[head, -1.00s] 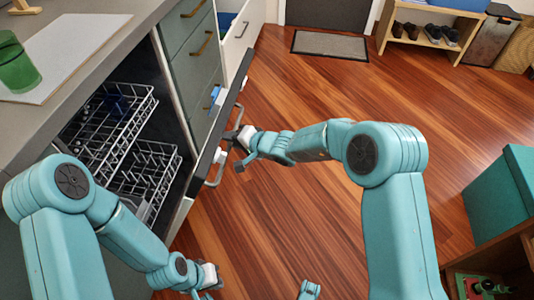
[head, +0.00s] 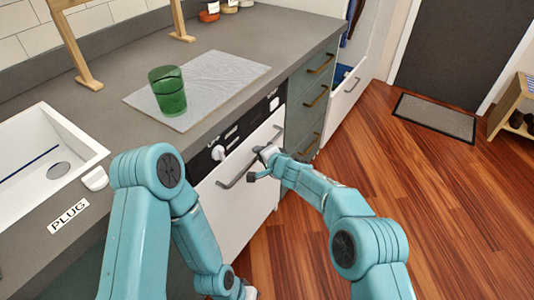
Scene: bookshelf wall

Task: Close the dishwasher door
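The dishwasher door (head: 238,205) is a white front panel standing upright, in line with the counter front. Its dark bar handle (head: 238,172) runs across the upper part, and the rack inside is hidden. A black control strip (head: 205,160) with a white knob lies above the panel. My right gripper (head: 255,164) is at the right end of the handle, its fingers apart; whether it touches the door I cannot tell. My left gripper (head: 246,292) is low at the bottom edge, beside the lower door, partly cut off, so its opening is unclear.
A green cup (head: 168,92) stands on a pale mat (head: 225,80) on the grey counter. A white sink (head: 35,150) is at the left. Grey-green drawers (head: 305,115) adjoin the dishwasher on the right. The wooden floor (head: 420,210) at right is clear.

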